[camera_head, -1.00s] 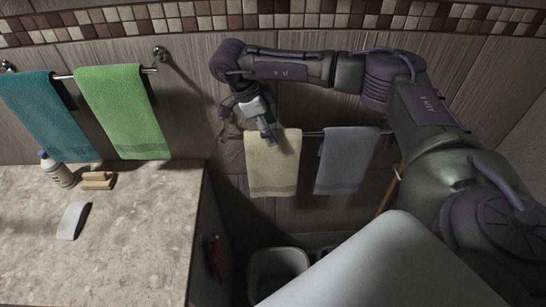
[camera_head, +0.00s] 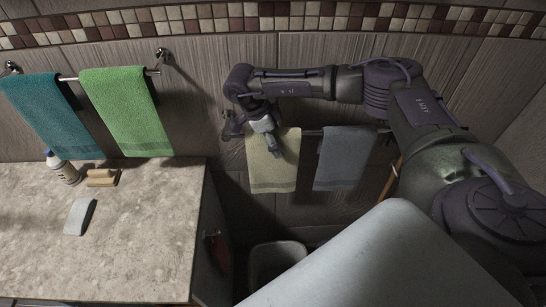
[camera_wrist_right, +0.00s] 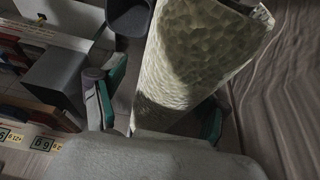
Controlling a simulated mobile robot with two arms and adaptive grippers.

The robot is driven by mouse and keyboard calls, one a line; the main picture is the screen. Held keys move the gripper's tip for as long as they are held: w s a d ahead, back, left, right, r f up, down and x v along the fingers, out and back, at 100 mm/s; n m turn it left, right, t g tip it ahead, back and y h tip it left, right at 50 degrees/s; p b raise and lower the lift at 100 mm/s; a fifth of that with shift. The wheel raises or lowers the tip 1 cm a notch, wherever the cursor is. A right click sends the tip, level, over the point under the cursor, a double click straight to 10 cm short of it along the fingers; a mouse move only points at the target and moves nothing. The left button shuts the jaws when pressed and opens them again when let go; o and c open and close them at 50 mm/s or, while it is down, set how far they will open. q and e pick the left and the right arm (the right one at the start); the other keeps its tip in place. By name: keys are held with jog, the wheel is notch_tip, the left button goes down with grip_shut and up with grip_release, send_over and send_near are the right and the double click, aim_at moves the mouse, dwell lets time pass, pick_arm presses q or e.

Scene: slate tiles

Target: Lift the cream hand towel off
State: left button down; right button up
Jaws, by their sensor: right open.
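The cream hand towel (camera_head: 274,174) hangs over the wall rail, with a darker band near its lower edge. My right gripper (camera_head: 275,149) is at the upper part of this towel and hides some of it. In the right wrist view, the cream towel (camera_wrist_right: 195,62) runs between the two spread fingers of my right gripper (camera_wrist_right: 162,98). The fingers have green pads and stand apart, one on each side of the towel. I cannot tell whether either touches the cloth. My left gripper is not in view.
A grey-blue towel (camera_head: 344,158) hangs beside the cream one on the same rail. Teal (camera_head: 50,115) and green (camera_head: 126,110) towels hang on another rail at left. A stone counter (camera_head: 140,235) holds a bottle, a brush and soap. A bin (camera_head: 272,262) stands below.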

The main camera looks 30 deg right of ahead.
jog(key=shift+f, duration=0.15)
grip_shut()
dwell(0.5)
